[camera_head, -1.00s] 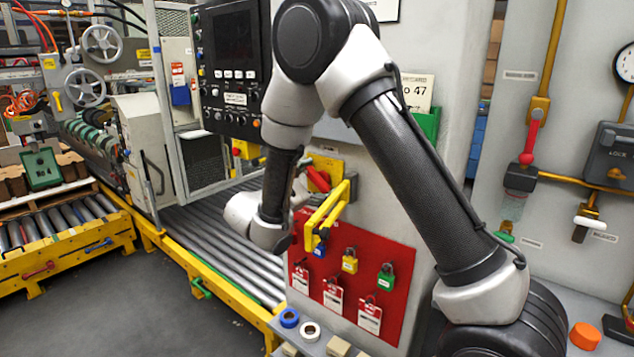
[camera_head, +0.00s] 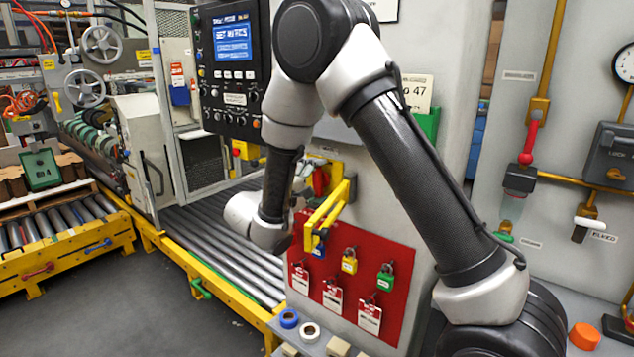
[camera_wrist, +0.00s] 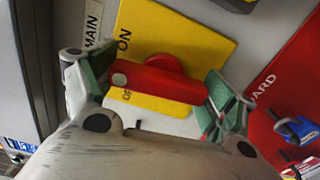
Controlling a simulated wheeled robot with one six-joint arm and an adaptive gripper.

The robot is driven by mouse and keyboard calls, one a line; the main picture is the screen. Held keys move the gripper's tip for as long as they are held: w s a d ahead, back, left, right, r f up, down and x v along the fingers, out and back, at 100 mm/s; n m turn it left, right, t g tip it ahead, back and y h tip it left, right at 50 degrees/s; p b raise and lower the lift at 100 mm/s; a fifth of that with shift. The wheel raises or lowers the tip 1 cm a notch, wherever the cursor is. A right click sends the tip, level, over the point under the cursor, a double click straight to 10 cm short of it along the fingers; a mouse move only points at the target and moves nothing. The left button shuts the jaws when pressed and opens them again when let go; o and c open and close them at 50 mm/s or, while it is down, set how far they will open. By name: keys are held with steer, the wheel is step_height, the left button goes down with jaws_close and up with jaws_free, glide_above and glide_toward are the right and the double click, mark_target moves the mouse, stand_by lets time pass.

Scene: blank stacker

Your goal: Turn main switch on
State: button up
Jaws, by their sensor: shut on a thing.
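The main switch's red handle (camera_wrist: 165,82) sits on a yellow plate (camera_wrist: 180,48) in the wrist view. The plate is lettered "ON", with a partly hidden label below it, and "MAIN" is on the panel beside it. My gripper (camera_wrist: 155,90) is shut on the handle, with green-padded fingers at its two ends. The handle's end with a pale dot lies at the plate's lettered edge. In the head view the red handle (camera_head: 320,181) looks near upright, partly hidden by my gripper (camera_head: 303,178).
The control console (camera_head: 230,65) has a lit blue screen. A yellow bracket (camera_head: 326,215) juts out close to my gripper, above a red board (camera_head: 350,262) with padlocks and tags. A roller conveyor (camera_head: 220,235) runs below.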

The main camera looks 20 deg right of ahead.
steer(key=shift+m, duration=0.7)
steer(key=o, duration=0.9)
steer(key=v, duration=1.2)
